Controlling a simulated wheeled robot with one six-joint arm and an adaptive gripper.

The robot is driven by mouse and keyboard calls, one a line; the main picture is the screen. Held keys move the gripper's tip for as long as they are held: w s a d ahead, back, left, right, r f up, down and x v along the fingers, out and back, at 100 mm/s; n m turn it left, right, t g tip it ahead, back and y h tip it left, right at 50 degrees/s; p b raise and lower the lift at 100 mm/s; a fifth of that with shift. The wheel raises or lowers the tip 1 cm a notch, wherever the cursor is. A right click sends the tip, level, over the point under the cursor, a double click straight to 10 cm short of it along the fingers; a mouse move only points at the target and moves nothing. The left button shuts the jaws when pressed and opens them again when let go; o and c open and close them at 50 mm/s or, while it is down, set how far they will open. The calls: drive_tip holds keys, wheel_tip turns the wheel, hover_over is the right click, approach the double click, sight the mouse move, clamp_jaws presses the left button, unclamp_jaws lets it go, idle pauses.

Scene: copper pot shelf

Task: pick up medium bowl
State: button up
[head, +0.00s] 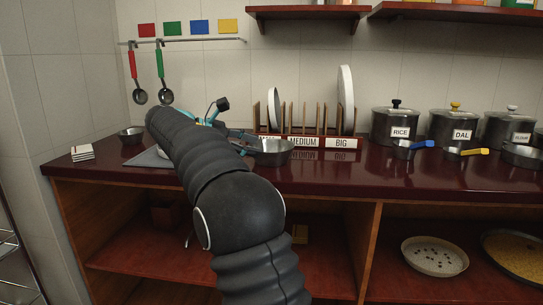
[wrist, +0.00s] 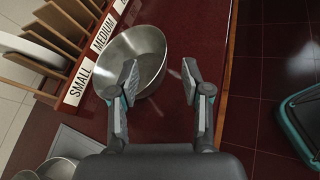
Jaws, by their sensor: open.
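A steel bowl (wrist: 122,50), apparently the medium bowl, sits upright on the dark red counter in front of the rack, near the MEDIUM label. It also shows in the head view (head: 273,152), right of my arm. In the wrist view, my gripper (wrist: 160,77) is open and empty. Its left finger overlaps the bowl's near right wall; its right finger is outside the bowl over bare counter. I cannot tell whether the left finger touches the bowl.
The plate rack (head: 316,141) stands behind the bowl, with two upright plates. More bowls (wrist: 59,168) show at the wrist view's lower left. A small bowl (head: 131,135) stands at the counter's left. Pots labelled RICE (head: 395,128) and DAL (head: 452,127) stand right. The front edge is close.

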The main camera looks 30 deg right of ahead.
sight(286, 153)
drive_tip(key=b+x, duration=0.1)
drive_tip(key=x, duration=0.9)
clamp_jaws()
